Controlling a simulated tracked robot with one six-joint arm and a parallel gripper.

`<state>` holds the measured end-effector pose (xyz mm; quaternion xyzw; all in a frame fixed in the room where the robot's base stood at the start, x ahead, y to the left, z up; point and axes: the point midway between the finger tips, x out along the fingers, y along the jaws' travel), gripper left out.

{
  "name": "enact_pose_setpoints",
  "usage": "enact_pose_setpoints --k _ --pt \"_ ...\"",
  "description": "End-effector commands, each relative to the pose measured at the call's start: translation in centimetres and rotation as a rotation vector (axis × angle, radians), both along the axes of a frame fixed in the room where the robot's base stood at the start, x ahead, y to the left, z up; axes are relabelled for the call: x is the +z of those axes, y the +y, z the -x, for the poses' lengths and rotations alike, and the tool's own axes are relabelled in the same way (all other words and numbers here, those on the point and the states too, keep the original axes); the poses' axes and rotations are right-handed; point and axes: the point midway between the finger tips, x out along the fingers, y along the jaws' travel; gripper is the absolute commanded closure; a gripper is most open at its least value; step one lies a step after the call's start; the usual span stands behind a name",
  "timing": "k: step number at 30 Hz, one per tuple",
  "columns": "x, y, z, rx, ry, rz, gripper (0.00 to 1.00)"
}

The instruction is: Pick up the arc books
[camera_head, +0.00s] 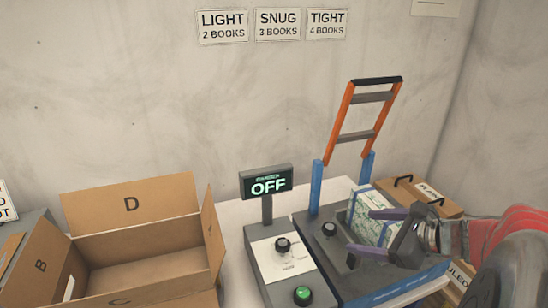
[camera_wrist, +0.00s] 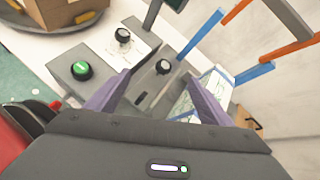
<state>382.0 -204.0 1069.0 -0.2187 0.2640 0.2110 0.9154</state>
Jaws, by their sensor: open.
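A white and green patterned block of books (camera_head: 367,209) stands upright on the dark top of the machine at the right of the head view. In the wrist view the books (camera_wrist: 214,84) show behind and to the right of my right finger, which hides part of them. My gripper (camera_head: 364,231) has purple fingers spread apart and empty, right in front of the books. In the wrist view my gripper (camera_wrist: 158,77) points at the machine top, with the books off to the side of the gap. I cannot tell whether a finger touches them.
An orange and blue upright frame (camera_head: 345,150) rises behind the books. A control box (camera_head: 283,270) with a black knob and green button stands left, under an OFF display (camera_head: 266,182). An open carton (camera_head: 140,245) is farther left. Cardboard boxes (camera_head: 408,190) stand right.

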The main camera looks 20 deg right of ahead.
Motion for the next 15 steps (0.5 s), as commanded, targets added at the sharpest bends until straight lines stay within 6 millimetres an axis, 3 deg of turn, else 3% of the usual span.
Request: enact_pose_setpoints --k 3,9,15 --pt "0.7 -4.1 0.6 -0.175 -0.044 -0.129 0.26" --pt "1.7 -9.8 2.2 -0.402 -0.125 -0.301 0.26" --pt "2.1 -11.7 3.0 -0.479 -0.158 -0.358 0.26"
